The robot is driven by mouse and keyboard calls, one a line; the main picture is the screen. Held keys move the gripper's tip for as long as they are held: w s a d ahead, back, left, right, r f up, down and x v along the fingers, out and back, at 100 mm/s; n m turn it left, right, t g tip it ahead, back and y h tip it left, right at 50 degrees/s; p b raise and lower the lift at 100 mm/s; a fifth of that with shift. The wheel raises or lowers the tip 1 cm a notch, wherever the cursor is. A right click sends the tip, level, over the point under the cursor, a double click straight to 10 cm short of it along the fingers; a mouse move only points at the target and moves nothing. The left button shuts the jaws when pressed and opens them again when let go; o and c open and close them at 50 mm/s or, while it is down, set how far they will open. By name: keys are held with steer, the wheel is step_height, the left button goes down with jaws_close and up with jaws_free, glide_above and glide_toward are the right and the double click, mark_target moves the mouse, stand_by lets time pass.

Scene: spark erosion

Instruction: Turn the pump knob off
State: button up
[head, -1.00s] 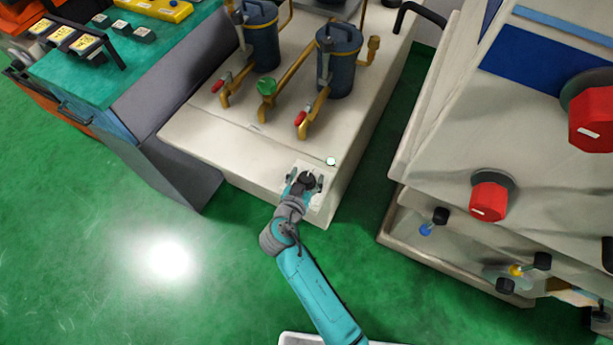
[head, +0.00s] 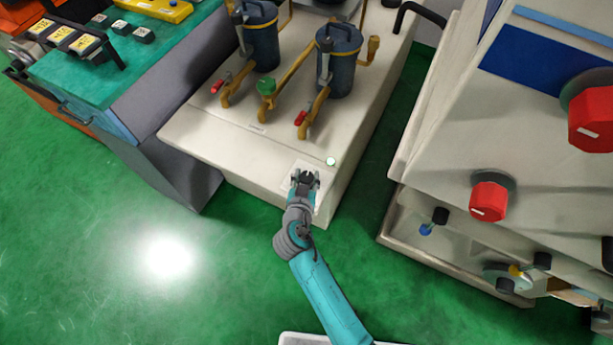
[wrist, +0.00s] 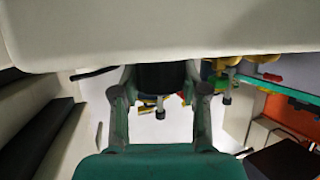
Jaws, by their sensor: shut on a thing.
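The pump knob (head: 307,175) is a small dark knob on a pale plate at the front end of the cream cabinet. Most of it is hidden by my gripper (head: 304,179) in the head view. In the wrist view the dark knob (wrist: 161,77) sits between the two fingers of my gripper (wrist: 160,92), which are shut on it. The knob's pointer mark cannot be made out.
The cream cabinet (head: 230,150) carries two dark cylinders (head: 339,65) with brass pipes and red-handled valves. A small pale green lamp (head: 331,161) is near its front corner. A machine with red knobs (head: 489,201) stands at right. Green floor is clear at left.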

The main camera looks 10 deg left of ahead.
steer(key=shift+n+g+y, duration=0.4)
steer(key=shift+n+y, duration=1.6)
steer(key=shift+y, duration=0.3)
steer(key=shift+w+d+n+g+y, duration=0.1)
steer(key=shift+n+g+y, duration=1.2)
steer(key=shift+n+y, duration=0.9)
steer(key=n+g+y, duration=0.3)
steer(key=n+g, duration=0.1)
steer(key=shift+n+g+y, duration=0.7)
steer(key=shift+n+g, duration=1)
steer(key=shift+f, duration=0.1)
steer(key=o, duration=1)
steer(key=shift+o, duration=0.8)
